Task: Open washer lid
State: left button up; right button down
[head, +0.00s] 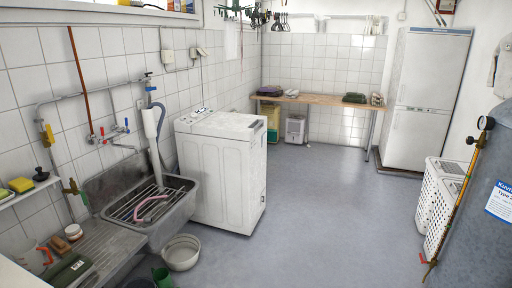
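A white top-loading washer (222,180) stands left of the middle in the head view, against the tiled wall and beside the sink. Its lid (222,124) looks shut, lying flat on top, with the control panel (194,115) along the wall side. Neither of my grippers shows in the head view.
A metal sink (165,213) with a drainer is left of the washer. A white basin (181,252) and green bucket (162,277) sit on the floor before it. Laundry baskets (437,205) and a grey tank (490,215) stand right. The middle floor (325,215) is clear.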

aim_at(244, 127)
jog(key=i, duration=2)
